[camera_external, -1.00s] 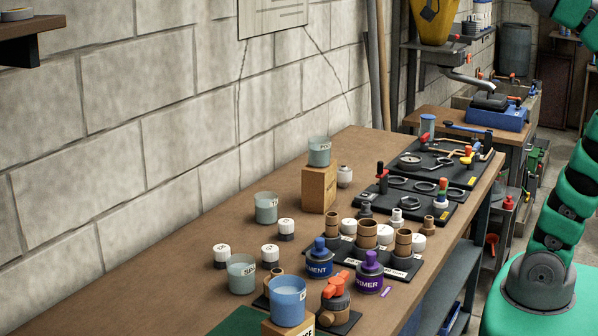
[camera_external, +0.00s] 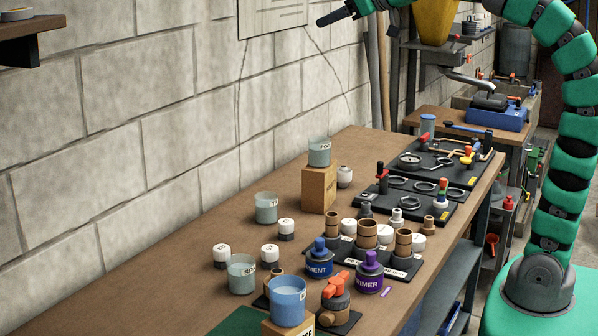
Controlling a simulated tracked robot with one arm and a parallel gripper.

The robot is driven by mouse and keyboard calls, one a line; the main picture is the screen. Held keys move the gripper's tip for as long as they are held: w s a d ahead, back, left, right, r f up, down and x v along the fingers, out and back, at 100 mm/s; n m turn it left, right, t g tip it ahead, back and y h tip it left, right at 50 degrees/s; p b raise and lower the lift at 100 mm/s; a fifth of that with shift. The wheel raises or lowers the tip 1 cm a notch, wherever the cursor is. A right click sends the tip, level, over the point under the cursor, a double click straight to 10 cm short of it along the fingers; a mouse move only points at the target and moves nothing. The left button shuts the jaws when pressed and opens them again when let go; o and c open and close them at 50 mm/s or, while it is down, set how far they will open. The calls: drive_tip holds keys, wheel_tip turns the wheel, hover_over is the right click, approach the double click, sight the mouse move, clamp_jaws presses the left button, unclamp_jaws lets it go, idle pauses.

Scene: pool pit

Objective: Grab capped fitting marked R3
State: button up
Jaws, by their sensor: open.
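Several small white-capped fittings with dark lower parts stand upright on the wooden bench. One is at the left (camera_external: 222,255), one right of it (camera_external: 270,254), and one farther back (camera_external: 286,228). A similar pale capped piece (camera_external: 345,176) stands beside the cardboard box. The marks on the caps are too small to read, so I cannot tell which is R3. My gripper (camera_external: 322,22) shows as dark fingers at the top of the view, high above the bench and in front of the wall. It is open and empty, far from the fittings.
Translucent cups stand near the fittings: one at front left (camera_external: 241,274), one behind (camera_external: 266,208), one on a cardboard box (camera_external: 319,188). A blue cup (camera_external: 287,301), cement (camera_external: 319,260) and primer (camera_external: 369,272) jars and a fitting tray (camera_external: 397,268) crowd the right. The left bench is clear.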

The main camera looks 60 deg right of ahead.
drive_tip(key=w+a+f+n+g+y+b, duration=0.1)
drive_tip(key=w+a+f+n+g+y, duration=0.15)
drive_tip(key=w+f, duration=0.75)
drive_tip(key=w+a+f+n+g+y, duration=0.15)
drive_tip(key=w+f+n+g, duration=0.35)
drive_tip(key=f, duration=0.9)
drive_tip(key=n+g+y+b, duration=0.2)
drive_tip(key=n+g+y, duration=0.3)
drive_tip(key=n+y, duration=0.3)
approach(216, 258)
drive_tip(key=shift+n+h, duration=0.25)
drive_tip(key=shift+h, duration=0.05)
drive_tip(key=x, duration=0.4)
drive_tip(key=shift+s, duration=0.15)
drive_tip(key=shift+p+x, duration=0.45)
drive_tip(key=shift+x, duration=2.25)
drive_tip(key=shift+a+r, duration=0.15)
drive_tip(key=shift+r, duration=0.1)
drive_tip(key=c, duration=1.1)
